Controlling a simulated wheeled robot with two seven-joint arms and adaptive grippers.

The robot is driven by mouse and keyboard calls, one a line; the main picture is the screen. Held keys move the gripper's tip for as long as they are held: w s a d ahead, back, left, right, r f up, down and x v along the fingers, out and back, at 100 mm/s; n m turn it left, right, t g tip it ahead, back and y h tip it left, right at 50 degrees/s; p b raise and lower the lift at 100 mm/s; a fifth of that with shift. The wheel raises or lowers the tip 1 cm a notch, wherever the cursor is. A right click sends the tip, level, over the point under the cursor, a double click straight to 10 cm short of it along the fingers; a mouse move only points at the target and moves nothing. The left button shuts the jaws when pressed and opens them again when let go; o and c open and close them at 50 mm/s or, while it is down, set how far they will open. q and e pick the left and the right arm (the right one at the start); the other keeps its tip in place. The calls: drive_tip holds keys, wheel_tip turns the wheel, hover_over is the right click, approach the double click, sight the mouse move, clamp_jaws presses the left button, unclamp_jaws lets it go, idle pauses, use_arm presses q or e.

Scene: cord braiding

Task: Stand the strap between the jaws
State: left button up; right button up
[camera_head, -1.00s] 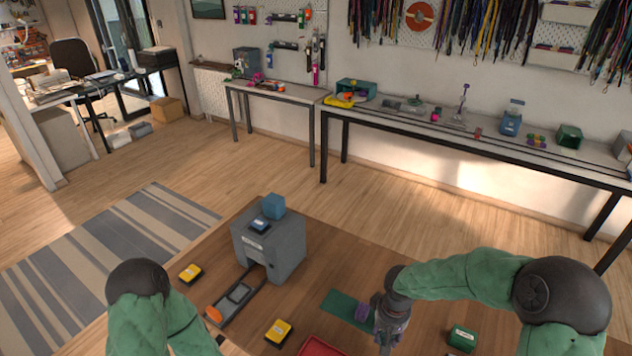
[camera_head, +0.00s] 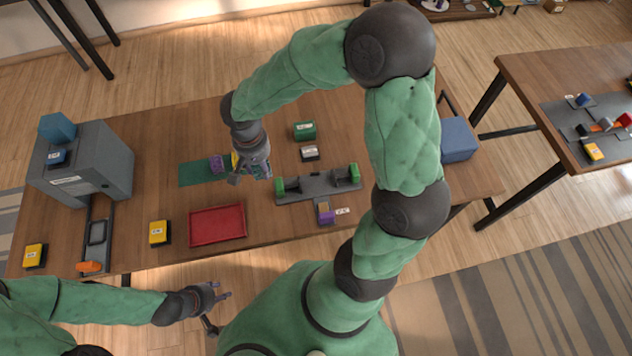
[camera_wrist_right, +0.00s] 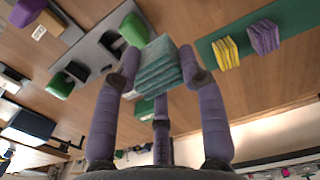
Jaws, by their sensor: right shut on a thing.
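My right gripper (camera_head: 256,174) is above the table just right of the green mat. In the right wrist view its purple fingers (camera_wrist_right: 160,85) are shut on a teal folded strap (camera_wrist_right: 158,68). In the head view the gripper largely hides that strap. The green jaws, left (camera_head: 280,190) and right (camera_head: 354,174), stand apart on a grey base (camera_head: 316,186), to the right of and below the gripper. They also show in the wrist view (camera_wrist_right: 133,29). My left gripper (camera_head: 213,295) is empty in front of the table edge; its finger opening is unclear.
A purple strap (camera_head: 216,165) and a yellow strap (camera_wrist_right: 227,53) are on the green mat (camera_head: 192,173). A red tray (camera_head: 217,222), a green box (camera_head: 304,131) and a grey machine (camera_head: 92,165) stand on the table. A small purple block (camera_head: 326,215) is by the jaw base.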

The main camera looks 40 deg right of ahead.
drive_tip(key=s+d+r+m+b, duration=0.1)
drive_tip(key=s+r+m, duration=0.1)
drive_tip(key=s+m, duration=0.7)
drive_tip(key=s+d+r+m+b, duration=0.1)
drive_tip(key=s+d+m, duration=0.1)
drive_tip(key=s+m, duration=0.7)
drive_tip(key=shift+m, duration=0.3)
drive_tip(key=w+d+f+b, duration=0.2)
drive_tip(key=w+d+f, duration=0.2)
drive_tip(key=w+d+f+b, duration=0.2)
drive_tip(key=w+d+f, duration=0.2)
drive_tip(key=d+f, duration=0.1)
drive_tip(key=shift+w+d+b, duration=0.25)
drive_tip(key=shift+w+b, duration=0.05)
drive_tip(key=shift+w, duration=0.1)
drive_tip(key=f, duration=0.1)
drive_tip(key=f+b, duration=0.2)
drive_tip(key=f, duration=0.1)
drive_tip(key=shift+w+d, duration=0.3)
drive_tip(key=shift+f, duration=0.3)
drive_tip(key=shift+f+b, duration=0.3)
drive_tip(key=shift+b, duration=0.3)
